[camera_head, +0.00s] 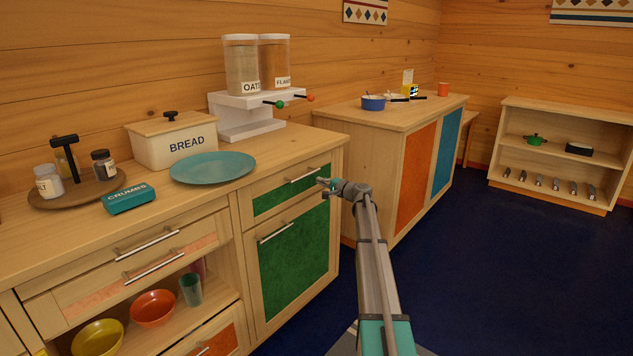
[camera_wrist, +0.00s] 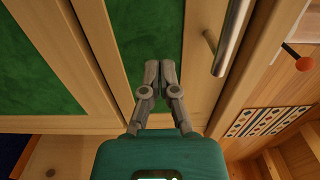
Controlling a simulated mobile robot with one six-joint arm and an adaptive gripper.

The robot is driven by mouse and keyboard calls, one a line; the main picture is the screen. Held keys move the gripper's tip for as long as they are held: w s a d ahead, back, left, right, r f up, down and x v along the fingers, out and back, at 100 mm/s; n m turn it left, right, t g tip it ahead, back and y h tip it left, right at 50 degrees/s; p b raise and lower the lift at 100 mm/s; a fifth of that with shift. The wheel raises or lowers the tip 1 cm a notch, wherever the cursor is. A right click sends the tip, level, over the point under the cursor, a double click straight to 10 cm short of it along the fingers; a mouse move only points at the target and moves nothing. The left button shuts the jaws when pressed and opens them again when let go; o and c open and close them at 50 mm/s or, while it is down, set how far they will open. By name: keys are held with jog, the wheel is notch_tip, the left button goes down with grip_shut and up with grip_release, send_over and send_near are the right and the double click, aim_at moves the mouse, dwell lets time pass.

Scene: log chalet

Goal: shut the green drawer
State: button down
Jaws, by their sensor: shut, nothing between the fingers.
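The green drawer (camera_head: 268,203) is the upper front of the wooden counter, with a green panel, a pale wood frame and a metal bar handle (camera_head: 304,174). It looks flush or nearly flush with the green door below; I cannot tell if a small gap remains. My gripper (camera_head: 321,182) is at the right part of the drawer front, just below the handle. In the wrist view, my gripper's shut, empty fingers (camera_wrist: 160,70) point at the drawer's green panel (camera_wrist: 142,35), with the handle (camera_wrist: 231,35) to their right. I cannot tell whether the fingertips touch the front.
The green door (camera_head: 293,252) with its own handle is below the drawer. A teal plate (camera_head: 212,168) and a bread box (camera_head: 175,141) stand on the counter above. A cabinet with an orange door (camera_head: 416,180) stands farther back. The blue floor at right is clear.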

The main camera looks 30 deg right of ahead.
jog(key=v, duration=1.1)
jog(key=shift+a, duration=0.2)
jog(key=s+a+f+n+g, duration=0.3)
jog(key=s+a+f, duration=0.1)
jog(key=a, duration=0.6)
jog(key=s+a+f+n+g, duration=0.2)
jog(key=s+a+f+g, duration=0.1)
jog(key=a, duration=0.7)
jog(key=s+a+f+n+g, duration=0.3)
jog(key=s+a+f, duration=0.1)
jog(key=a, duration=0.6)
jog(key=s+a+f+n+g+h, duration=0.35)
jog(key=s+a, duration=0.35)
jog(key=s, duration=0.5)
jog(key=s+a+f+n+g+h, duration=0.2)
jog(key=s+a+f+g+h, duration=0.35)
jog(key=s, duration=0.75)
notch_tip(320, 180, up, 38)
jog(key=a+t+y+p, duration=0.1)
jog(key=y+p, duration=0.1)
jog(key=p, duration=3.4)
jog(key=shift+w, duration=0.2)
